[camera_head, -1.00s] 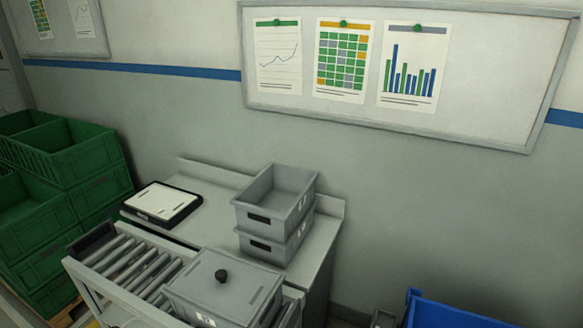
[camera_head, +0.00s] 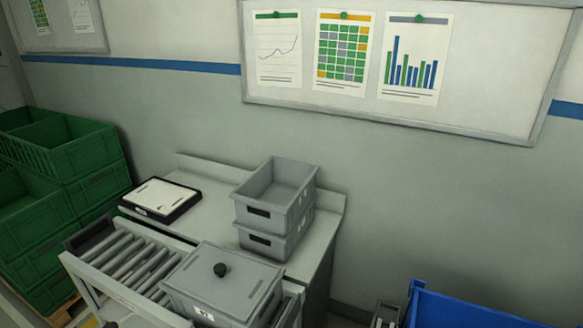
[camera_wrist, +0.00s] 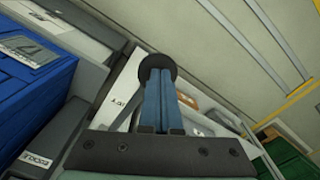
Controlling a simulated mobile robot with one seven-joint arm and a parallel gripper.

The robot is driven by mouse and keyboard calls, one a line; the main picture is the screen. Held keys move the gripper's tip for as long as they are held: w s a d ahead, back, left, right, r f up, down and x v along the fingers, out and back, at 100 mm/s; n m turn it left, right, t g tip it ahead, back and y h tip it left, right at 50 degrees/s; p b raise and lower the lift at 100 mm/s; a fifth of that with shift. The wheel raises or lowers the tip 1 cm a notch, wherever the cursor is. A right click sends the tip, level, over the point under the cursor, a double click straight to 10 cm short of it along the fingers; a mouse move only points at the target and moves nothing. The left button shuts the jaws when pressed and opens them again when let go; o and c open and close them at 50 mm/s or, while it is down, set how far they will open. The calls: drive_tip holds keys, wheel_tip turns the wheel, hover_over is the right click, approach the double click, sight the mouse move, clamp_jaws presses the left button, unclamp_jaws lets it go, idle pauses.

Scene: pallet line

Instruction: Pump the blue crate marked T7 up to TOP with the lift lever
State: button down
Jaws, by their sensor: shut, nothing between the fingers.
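The blue crate (camera_head: 455,308) shows only its top corner at the lower right edge of the head view. In the wrist view a blue crate (camera_wrist: 30,85) stands at the left, with a white label (camera_wrist: 25,46) that I cannot read clearly. My gripper (camera_wrist: 158,80) is in the wrist view, its blue fingers together and empty. A round black knob (camera_wrist: 157,63) shows at the fingertips; I cannot tell whether it touches them or is the lever's end. A grey post (camera_wrist: 48,140) with a small white marking plate (camera_wrist: 35,159) stands beside the crate.
A roller conveyor (camera_head: 132,262) carries a grey lidded box (camera_head: 230,290) with a black knob. Green crates (camera_head: 60,165) are stacked at the left. A whiteboard (camera_head: 480,110) hangs on the wall.

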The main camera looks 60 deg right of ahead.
drive_tip(key=shift+a+f+b, duration=0.15)
drive_tip(key=shift+f+b, duration=0.55)
drive_tip(key=shift+f, duration=0.15)
drive_tip(key=shift+s, duration=0.1)
drive_tip(key=shift+f, duration=0.25)
drive_tip(key=r+p, duration=0.2)
drive_tip(key=d+r+p, duration=0.1)
drive_tip(key=r+p, duration=0.1)
drive_tip(key=r, duration=0.1)
drive_tip(key=r+p, duration=0.2)
drive_tip(key=shift+d+r, duration=0.15)
drive_tip(key=shift+r, duration=0.05)
drive_tip(key=shift+f, duration=0.1)
